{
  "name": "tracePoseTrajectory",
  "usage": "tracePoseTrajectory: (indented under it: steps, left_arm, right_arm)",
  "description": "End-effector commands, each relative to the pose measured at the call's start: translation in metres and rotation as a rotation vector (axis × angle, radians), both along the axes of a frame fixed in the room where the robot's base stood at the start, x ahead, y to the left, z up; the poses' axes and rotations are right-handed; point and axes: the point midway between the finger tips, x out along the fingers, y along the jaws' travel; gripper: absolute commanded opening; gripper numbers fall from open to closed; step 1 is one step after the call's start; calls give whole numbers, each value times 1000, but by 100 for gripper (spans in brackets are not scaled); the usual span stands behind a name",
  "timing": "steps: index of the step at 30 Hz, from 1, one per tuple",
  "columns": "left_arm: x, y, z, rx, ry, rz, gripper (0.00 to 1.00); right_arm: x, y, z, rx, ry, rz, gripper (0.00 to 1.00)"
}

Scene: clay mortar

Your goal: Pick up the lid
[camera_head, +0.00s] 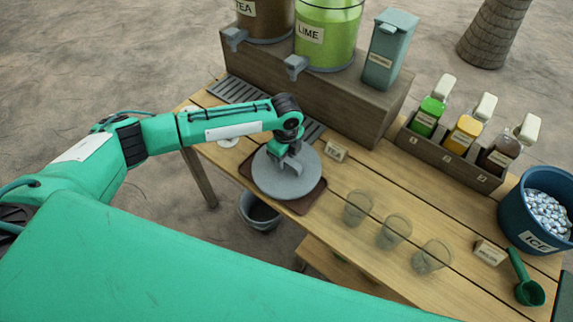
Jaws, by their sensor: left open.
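A round grey disc (285,186), which looks like the lid, lies flat on a brown tray (308,198) near the table's front left edge. My left gripper (289,164) points down over the middle of the disc. It is open, and its fingers are close to the top of the disc. I cannot tell whether they touch it. The gripper hides the disc's centre, so a knob there cannot be made out. My right gripper is not in view.
Several clear cups (392,231) stand right of the tray on the wooden table (455,225). Behind are the tea (266,15) and lime (327,35) dispensers, a bottle rack (450,157), and a blue ice bucket (520,220). A grey bucket (260,222) is below the table edge.

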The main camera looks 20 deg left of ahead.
Motion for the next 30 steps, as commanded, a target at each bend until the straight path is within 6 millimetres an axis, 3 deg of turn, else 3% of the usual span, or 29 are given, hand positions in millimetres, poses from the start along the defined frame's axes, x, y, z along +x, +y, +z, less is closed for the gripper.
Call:
tracePoseTrajectory:
  steps: [6,20,26,30]
  left_arm:
    - [1,0,-16,-1,-3,0,40]
    - [1,0,-18,-1,-2,1,40]
    - [1,0,-18,-1,-2,1,3]
    - [1,0,-18,-1,-3,1,0]
  right_arm:
    - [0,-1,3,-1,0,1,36]
    - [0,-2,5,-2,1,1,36]
    - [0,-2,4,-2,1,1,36]
    - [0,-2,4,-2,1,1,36]
